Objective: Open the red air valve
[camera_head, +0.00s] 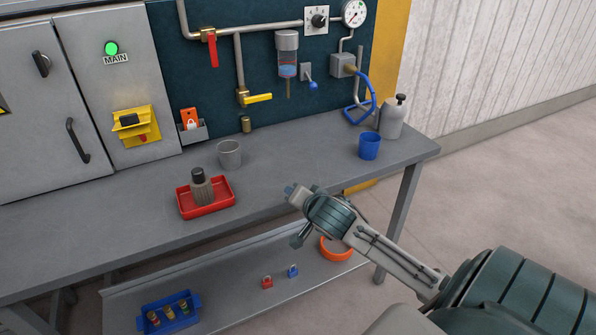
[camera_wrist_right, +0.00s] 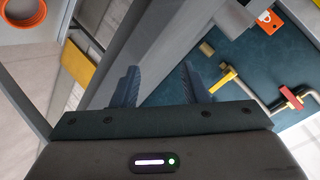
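The red air valve (camera_head: 213,50) is on the horizontal pipe at the top of the dark wall panel. Its red handle hangs straight down, across the pipe. It also shows near the right edge of the wrist view (camera_wrist_right: 292,103). My right gripper (camera_head: 293,211) is over the front edge of the bench, low and right of the valve, well apart from it. In the right wrist view its two fingers (camera_wrist_right: 158,82) are spread with nothing between them. My left gripper is not in view.
A yellow-handled valve (camera_head: 257,98) sits below on the vertical pipe. A filter bowl (camera_head: 287,60) and blue lever (camera_head: 312,85) are to the right. The bench holds a red tray (camera_head: 222,210), grey cup (camera_head: 229,154), blue cup (camera_head: 369,146) and grey bottle (camera_head: 392,120). The bench middle is clear.

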